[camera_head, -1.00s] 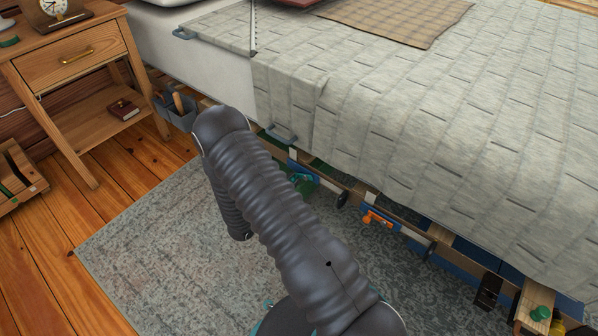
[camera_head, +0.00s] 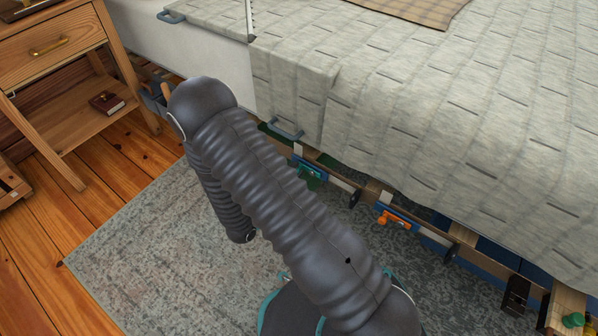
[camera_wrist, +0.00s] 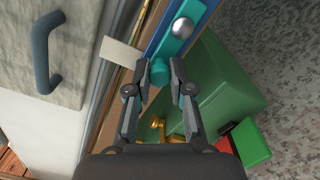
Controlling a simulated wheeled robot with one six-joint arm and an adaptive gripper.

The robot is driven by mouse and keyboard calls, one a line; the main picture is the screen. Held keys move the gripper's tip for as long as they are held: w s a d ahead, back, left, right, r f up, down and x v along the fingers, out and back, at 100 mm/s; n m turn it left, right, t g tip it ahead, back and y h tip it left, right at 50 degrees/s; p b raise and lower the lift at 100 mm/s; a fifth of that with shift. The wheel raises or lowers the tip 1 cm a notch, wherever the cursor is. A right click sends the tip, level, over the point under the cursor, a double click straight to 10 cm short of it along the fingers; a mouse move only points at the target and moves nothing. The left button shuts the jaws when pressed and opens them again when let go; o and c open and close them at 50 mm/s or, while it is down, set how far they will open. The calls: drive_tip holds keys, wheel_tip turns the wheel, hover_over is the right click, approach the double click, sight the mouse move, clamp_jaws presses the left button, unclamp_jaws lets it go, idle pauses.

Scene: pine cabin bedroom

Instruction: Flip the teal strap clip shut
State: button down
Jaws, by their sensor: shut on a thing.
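The teal strap clip shows in the wrist view as a teal lever (camera_wrist: 172,48) on a blue strip, with a round teal knob (camera_wrist: 160,72) at its lower end. A silver ball-like stud (camera_wrist: 183,28) sits at its upper end. My gripper (camera_wrist: 161,72) has its two dark fingertips on either side of the knob and is shut on it. The lever lies along the strip; I cannot tell whether it is fully down. In the head view my arm hides the gripper.
A green box (camera_wrist: 222,85) lies below my gripper. A grey handle (camera_wrist: 43,55) is at left.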

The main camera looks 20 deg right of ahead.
drive_tip(key=shift+w+a, duration=0.1)
drive_tip(key=shift+a, duration=0.05)
drive_tip(key=c, duration=1)
unclamp_jaws()
drive_tip(key=v, duration=1.2)
